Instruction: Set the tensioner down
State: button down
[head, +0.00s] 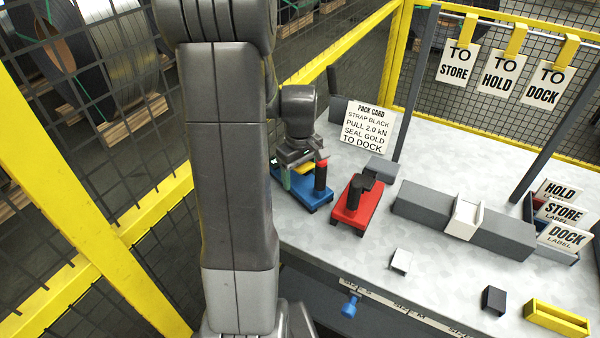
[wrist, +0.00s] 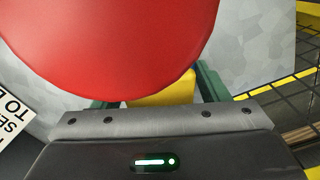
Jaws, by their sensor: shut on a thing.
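The tensioner appears to be the blue-based tool (head: 312,195) with a yellow part and a dark post with a red top (head: 320,163). It is at the table's left edge in the head view. My gripper (head: 303,172) comes down over it and is shut on its yellow part (wrist: 165,92), between green fingers. In the wrist view the round red top (wrist: 115,40) fills much of the picture and hides most of the tool. The tool looks upright. I cannot tell whether its base touches the table.
A red-based tool (head: 352,205) with a dark post stands close to its right. A pack card (head: 364,128) stands behind. A long grey block (head: 420,205) with a white piece (head: 465,217) lies farther right. The pale tabletop (head: 340,245) is clear in front.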

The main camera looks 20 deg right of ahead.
jog(key=shift+f, duration=0.15)
jog(key=shift+c, duration=1.8)
grip_release()
jog(key=shift+o, duration=1)
notch_tip(320, 180, up, 14)
jog(key=shift+f, duration=0.1)
notch_tip(320, 180, down, 14)
jog(key=shift+r, duration=0.35)
